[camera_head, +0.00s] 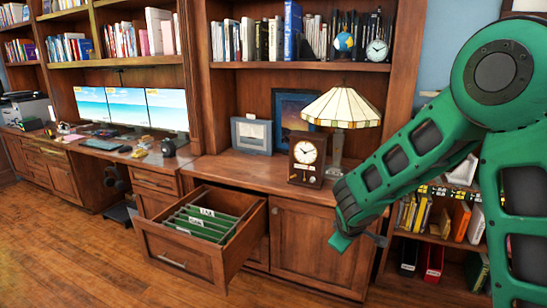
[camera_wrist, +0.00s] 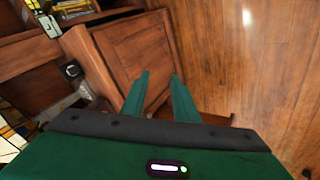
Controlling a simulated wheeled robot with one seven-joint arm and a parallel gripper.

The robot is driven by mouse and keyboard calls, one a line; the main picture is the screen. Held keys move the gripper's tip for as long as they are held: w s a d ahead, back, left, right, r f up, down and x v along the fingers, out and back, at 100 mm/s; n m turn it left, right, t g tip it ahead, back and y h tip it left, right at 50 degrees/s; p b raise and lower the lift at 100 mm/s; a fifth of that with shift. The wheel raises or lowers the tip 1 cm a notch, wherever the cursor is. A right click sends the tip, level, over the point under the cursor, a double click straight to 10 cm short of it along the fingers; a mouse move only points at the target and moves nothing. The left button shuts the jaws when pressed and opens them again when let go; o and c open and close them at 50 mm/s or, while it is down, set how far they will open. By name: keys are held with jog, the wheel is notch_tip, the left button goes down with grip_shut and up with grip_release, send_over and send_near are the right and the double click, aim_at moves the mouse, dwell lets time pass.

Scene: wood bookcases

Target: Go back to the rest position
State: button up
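My green arm comes in from the right in the head view. My gripper (camera_head: 342,241) hangs in front of the closed cabinet door, to the right of the open drawer and apart from it. In the wrist view my gripper's two green fingers (camera_wrist: 160,84) stand apart with nothing between them, so it is open and empty. The drawer (camera_head: 180,250) is pulled out and holds green hanging files (camera_head: 205,222).
A desk clock (camera_head: 307,158) and a stained-glass lamp (camera_head: 342,108) stand on the counter near my arm. The cabinet door (camera_head: 315,245) is shut; it also shows in the wrist view (camera_wrist: 135,55). Low shelves (camera_head: 430,240) with binders stand behind my arm. The wood floor (camera_head: 70,250) at left is clear.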

jog(key=s+d+r+m+g+h, duration=0.15)
jog(key=s+d+r+m, duration=0.25)
jog(key=s+d, duration=0.4)
jog(key=s+d+r+m+g, duration=0.2)
jog(key=s+d+r+m, duration=0.15)
jog(key=s+d, duration=0.5)
jog(key=s+d+r+m+g+y, duration=0.1)
jog(key=s+r+m+y, duration=0.1)
jog(key=s, duration=1)
jog(key=s+r+m+g+y, duration=0.2)
jog(key=s+m, duration=0.3)
jog(key=s, duration=0.7)
jog(key=shift+d, duration=0.35)
jog(key=shift+m+g, duration=0.25)
jog(key=shift+w+f, duration=0.3)
jog(key=shift+w, duration=0.4)
jog(key=shift+s, duration=0.15)
